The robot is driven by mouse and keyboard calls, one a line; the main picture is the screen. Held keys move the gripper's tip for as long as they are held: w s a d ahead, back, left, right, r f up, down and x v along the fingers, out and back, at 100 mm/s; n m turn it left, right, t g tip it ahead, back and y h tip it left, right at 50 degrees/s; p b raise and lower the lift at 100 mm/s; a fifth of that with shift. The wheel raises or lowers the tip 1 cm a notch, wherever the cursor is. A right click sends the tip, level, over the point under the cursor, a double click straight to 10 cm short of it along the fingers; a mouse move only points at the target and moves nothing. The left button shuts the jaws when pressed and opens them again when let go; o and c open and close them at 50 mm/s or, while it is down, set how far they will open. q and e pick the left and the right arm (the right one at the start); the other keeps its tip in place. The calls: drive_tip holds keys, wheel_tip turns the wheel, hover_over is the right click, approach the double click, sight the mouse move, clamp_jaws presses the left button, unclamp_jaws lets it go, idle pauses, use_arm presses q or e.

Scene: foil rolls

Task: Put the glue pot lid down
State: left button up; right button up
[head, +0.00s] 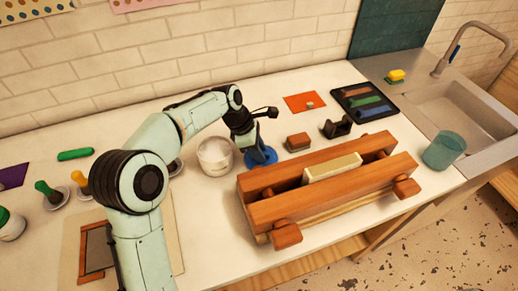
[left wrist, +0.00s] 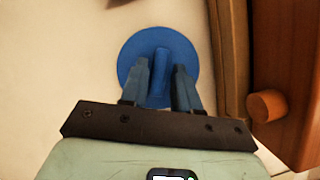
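The glue pot lid (head: 263,157) is a blue disc with an upright blue handle. In the head view it is low at the worktop, between the pot and the wooden vise. My left gripper (head: 254,143) is right above it, pointing down. In the left wrist view the lid (left wrist: 130,55) lies beyond the fingertips, and the left gripper (left wrist: 160,72) has its fingers close on both sides of the handle, seemingly shut on it. Whether the disc touches the worktop is hard to tell. The pale glue pot (head: 215,157) stands just left of the lid. My right gripper is not in view.
The wooden vise (head: 330,190) with a pale block is close on the right of the lid. A brown block (head: 298,142) and a black holder (head: 337,127) stand behind it. A teal cup (head: 443,151) is near the sink. Bare worktop lies in front of the pot.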

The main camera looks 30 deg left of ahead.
use_arm(q)
drive_tip(key=shift+o, duration=0.2)
drive_tip(key=shift+r, duration=0.1)
drive_tip(key=shift+r, duration=0.25)
drive_tip(key=p+v, duration=0.2)
drive_tip(key=v, duration=0.9)
drive_tip(key=shift+a+r, duration=0.2)
drive_tip(key=shift+r, duration=0.1)
drive_tip(key=shift+s, duration=0.1)
